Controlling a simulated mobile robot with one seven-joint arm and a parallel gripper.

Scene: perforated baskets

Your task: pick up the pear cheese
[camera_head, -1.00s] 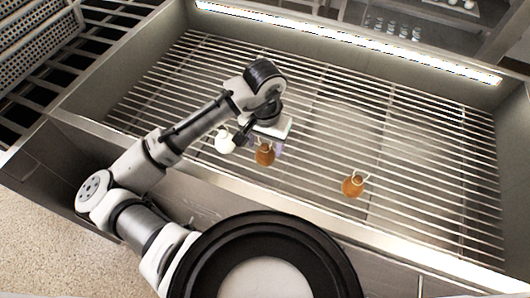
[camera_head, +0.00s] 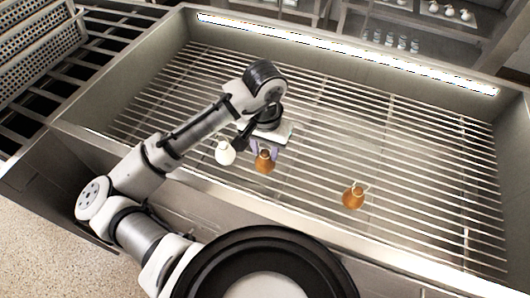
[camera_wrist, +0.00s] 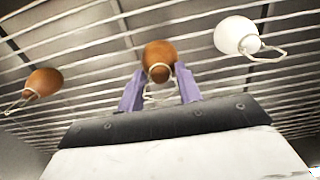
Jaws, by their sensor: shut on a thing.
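A brown pear-shaped cheese (camera_head: 264,163) with a pale loop of string is between the purple fingers of my gripper (camera_head: 265,150). In the wrist view the same cheese (camera_wrist: 158,55) sits at the tips of the fingers (camera_wrist: 160,86), one on each side, and my gripper is shut on it. I cannot tell whether it is clear of the wire surface. A white pear-shaped cheese (camera_head: 225,153) is close by on the left; in the wrist view it (camera_wrist: 236,36) is on the right. A second brown one (camera_head: 353,197) lies apart on the right, also in the wrist view (camera_wrist: 43,82).
The cheeses are over a wire-rod grate (camera_head: 420,150) inside a metal bin with raised walls (camera_head: 330,220). The grate is clear behind and to the right. A perforated basket (camera_head: 35,55) stands at the far left. Shelves with white items (camera_head: 450,12) are behind.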

